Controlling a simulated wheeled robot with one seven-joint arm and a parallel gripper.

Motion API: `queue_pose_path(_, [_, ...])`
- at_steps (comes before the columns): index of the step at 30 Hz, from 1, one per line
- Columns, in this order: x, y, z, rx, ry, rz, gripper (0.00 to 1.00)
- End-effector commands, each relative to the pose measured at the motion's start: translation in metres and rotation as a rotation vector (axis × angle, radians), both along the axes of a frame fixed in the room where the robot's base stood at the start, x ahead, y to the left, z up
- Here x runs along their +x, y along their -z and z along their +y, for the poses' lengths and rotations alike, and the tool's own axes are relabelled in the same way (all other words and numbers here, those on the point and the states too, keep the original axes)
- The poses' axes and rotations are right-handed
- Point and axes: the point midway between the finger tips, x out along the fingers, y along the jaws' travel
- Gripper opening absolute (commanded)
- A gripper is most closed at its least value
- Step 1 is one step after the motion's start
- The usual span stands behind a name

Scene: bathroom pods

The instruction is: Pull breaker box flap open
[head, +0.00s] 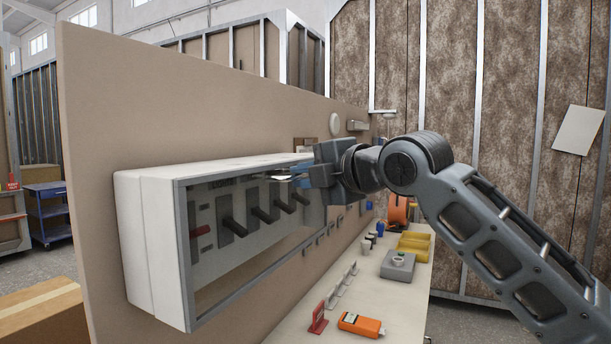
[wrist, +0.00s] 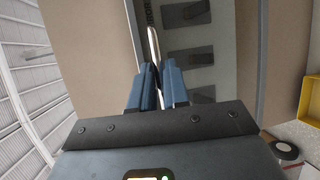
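The white breaker box (head: 150,245) is mounted on a tan panel in the head view. Its clear flap with a grey frame (head: 187,270) covers the front and looks closed. Dark switches and a red one show behind it. My gripper (head: 290,174) is at the flap's upper edge, toward the box's far end. In the wrist view, the blue fingers of my gripper (wrist: 157,85) are close together on either side of a thin pale strip (wrist: 153,42), which seems to be part of the flap's edge. The exact contact is hidden between the fingers.
A workbench (head: 290,328) below holds an orange meter (head: 361,324), a grey device (head: 398,265) and yellow bins (head: 414,245). A cardboard box (head: 45,315) stands at lower left. A brown wall (head: 460,120) rises behind my arm. The space before the flap looks clear.

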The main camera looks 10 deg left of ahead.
Motion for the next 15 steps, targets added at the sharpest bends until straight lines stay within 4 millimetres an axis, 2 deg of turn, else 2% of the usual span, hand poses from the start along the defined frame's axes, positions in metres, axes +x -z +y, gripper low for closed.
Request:
queue_pose_path(1, [-0.0001,0.0000,-0.0001,0.000,0.000,0.000,0.10])
queue_pose_path(4, [-0.0002,0.0002,0.0000,0.000,0.000,0.000,0.01])
queue_pose_path(15, [-0.0002,0.0004,0.0001,-0.001,0.000,0.001,0.00])
